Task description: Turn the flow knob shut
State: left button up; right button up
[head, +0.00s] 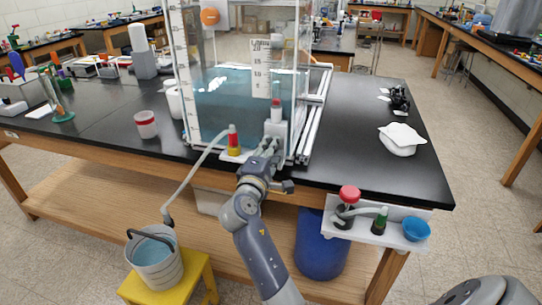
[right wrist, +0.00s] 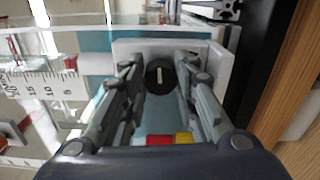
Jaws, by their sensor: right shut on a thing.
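The flow knob (right wrist: 159,77) is a round black knob with a pale pointer line, mounted on a white block (right wrist: 222,68). The line runs up and down in the right wrist view. My right gripper (right wrist: 160,80) has one finger on each side of the knob and is closed on it. In the head view my right gripper (head: 267,150) is at the front right of the clear water tank (head: 228,108), and it hides the knob. A red and yellow fitting (head: 233,140) stands just left of it. My left gripper is not in view.
A pale hose (head: 192,176) runs to a bucket (head: 155,255) of water on a yellow stool (head: 192,280). A white rack (head: 360,233) with a red-topped item and blue bowl (head: 416,230) hangs at the front edge. The black tabletop (head: 350,110) right of the tank is largely clear.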

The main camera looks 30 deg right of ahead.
jog(key=shift+f+m+b, duration=0.1)
jog(key=shift+m+b, duration=0.2)
jog(key=shift+m, duration=0.2)
jog(key=o, duration=1.1)
